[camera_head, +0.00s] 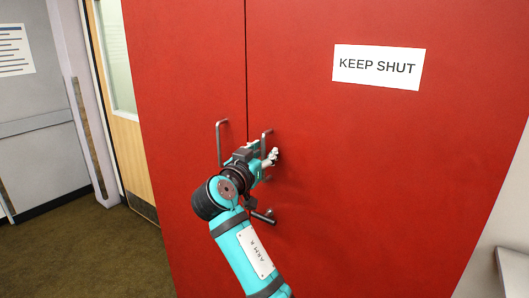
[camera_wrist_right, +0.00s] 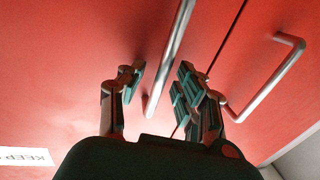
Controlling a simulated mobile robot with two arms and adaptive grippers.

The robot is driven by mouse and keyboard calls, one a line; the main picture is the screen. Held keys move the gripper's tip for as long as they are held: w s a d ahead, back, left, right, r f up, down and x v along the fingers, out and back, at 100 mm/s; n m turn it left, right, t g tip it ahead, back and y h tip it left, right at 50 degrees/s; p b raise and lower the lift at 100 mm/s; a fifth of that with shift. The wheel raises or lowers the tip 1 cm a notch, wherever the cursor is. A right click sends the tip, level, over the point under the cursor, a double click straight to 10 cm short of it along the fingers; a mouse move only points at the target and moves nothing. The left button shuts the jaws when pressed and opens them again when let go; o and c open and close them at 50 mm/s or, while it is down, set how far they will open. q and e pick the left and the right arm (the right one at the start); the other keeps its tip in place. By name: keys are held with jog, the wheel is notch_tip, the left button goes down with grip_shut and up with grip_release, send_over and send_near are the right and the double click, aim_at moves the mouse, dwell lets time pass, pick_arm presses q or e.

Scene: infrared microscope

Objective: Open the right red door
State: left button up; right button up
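The right red door (camera_head: 400,160) fills the right of the head view and looks closed, flush with the left red door (camera_head: 185,80). Its upright metal bar handle (camera_head: 264,140) sits near the seam, partly hidden by my right gripper (camera_head: 268,158). In the right wrist view, my right gripper (camera_wrist_right: 160,85) is open. That handle (camera_wrist_right: 172,55) appears in the gap between its fingers, with space visible on both sides. I cannot tell how deep the bar is between them. My left gripper is not in view.
The left door has its own bar handle (camera_head: 219,140). A dark metal lever (camera_head: 264,216) shows below my gripper. A "KEEP SHUT" sign (camera_head: 378,67) is on the right door. A grey door (camera_head: 40,110) stands at the left; brown floor (camera_head: 85,250) there is clear.

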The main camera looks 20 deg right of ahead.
grip_shut()
jog(key=shift+f, duration=0.1)
dwell(0.4)
